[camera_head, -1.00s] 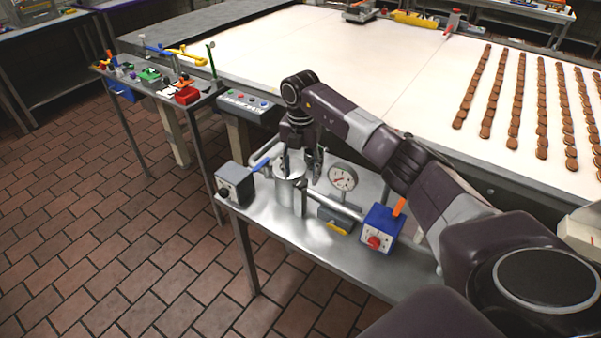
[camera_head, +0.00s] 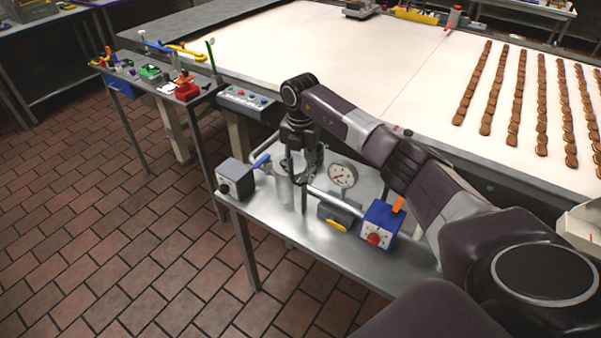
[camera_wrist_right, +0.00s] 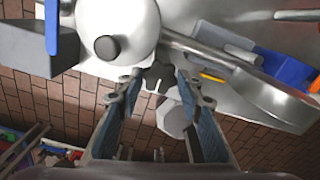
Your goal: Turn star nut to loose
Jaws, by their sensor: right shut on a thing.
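The star nut (camera_wrist_right: 158,74) is dark and lobed and sits between my right fingertips in the right wrist view, beside the round silver vessel (camera_wrist_right: 135,20). My right gripper (camera_wrist_right: 158,84) is shut on it, one blue-padded finger on each side. In the head view my right gripper (camera_head: 304,180) points down at the vessel (camera_head: 284,188) on the steel table, and its fingers hide the nut. My left gripper is not in view.
A pressure gauge (camera_head: 342,175) and a blue box with a red knob (camera_head: 380,226) stand right of the gripper. A grey box (camera_head: 235,178) stands left. Pipes run close by.

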